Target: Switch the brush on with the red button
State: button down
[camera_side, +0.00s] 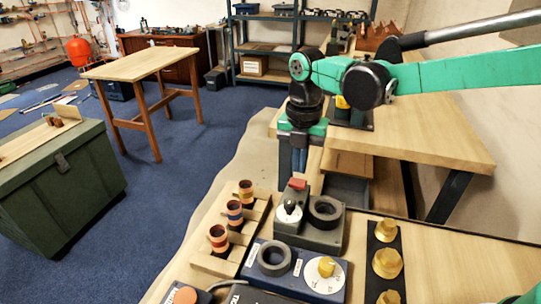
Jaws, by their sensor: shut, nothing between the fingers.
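A dark grey brush unit (308,236) stands on the wooden bench in the lower middle of the side view. A red button (297,184) sits at its back, on a raised part. In front of the button are a dark round piece with a pale tip (289,208) and a black ring (325,212); I cannot tell which is the brush. My gripper (298,172) points down just behind or above the red button, its fingers shut and empty. The view does not show clearly whether the fingertips touch the button.
A wooden rack (215,262) with several copper fittings stands left of the unit. A black strip with brass pieces (388,263) lies to the right. A wooden table (440,135) stands behind.

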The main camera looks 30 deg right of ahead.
aim_at(298, 181)
jog(key=shift+f, duration=1.15)
jog(key=shift+f, duration=1.1)
notch_tip(298, 181, up, 14)
jog(key=shift+r, duration=0.2)
